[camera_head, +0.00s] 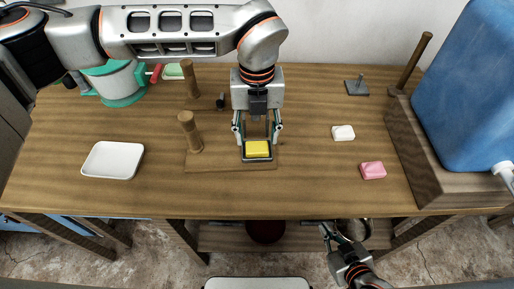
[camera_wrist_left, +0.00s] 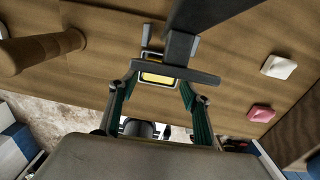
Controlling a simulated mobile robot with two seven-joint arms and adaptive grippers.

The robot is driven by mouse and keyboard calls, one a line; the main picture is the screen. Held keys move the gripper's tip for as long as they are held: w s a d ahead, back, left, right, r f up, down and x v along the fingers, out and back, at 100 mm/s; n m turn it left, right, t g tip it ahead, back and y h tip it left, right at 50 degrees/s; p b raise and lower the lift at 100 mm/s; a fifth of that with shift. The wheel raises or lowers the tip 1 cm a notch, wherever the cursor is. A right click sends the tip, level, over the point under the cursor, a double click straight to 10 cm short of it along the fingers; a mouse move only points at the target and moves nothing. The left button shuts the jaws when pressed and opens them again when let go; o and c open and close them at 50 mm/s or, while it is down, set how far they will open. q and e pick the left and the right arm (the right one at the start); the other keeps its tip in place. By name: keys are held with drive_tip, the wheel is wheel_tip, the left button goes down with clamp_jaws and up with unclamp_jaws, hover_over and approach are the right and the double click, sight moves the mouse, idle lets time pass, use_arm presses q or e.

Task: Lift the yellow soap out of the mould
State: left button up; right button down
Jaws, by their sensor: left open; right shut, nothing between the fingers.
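The yellow soap (camera_head: 257,149) sits in a dark rectangular mould (camera_head: 257,159) on a wooden board (camera_head: 215,163) in the middle of the table. My left gripper (camera_head: 258,143) is open above the mould, with one finger on each side of the soap in the head view. In the left wrist view the yellow soap (camera_wrist_left: 158,77) shows between the spread fingers (camera_wrist_left: 158,100), partly hidden by a dark bar. Whether the fingers touch the soap I cannot tell. My right gripper (camera_head: 328,233) is shut and empty, low in front of the table edge.
A white soap (camera_head: 343,132) and a pink soap (camera_head: 373,170) lie to the right. A white tray (camera_head: 113,160) lies to the left. Wooden posts (camera_head: 189,132) stand left of the mould. A blue container (camera_head: 470,90) on a wooden stand fills the right end.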

use_arm(q)
drive_tip(key=shift+f, duration=0.6)
idle(0.5)
drive_tip(key=shift+r, duration=0.1)
idle(0.7)
drive_tip(key=shift+c, duration=0.4)
clamp_jaws()
drive_tip(key=shift+o, duration=0.4)
unclamp_jaws()
drive_tip(key=shift+r, duration=0.1)
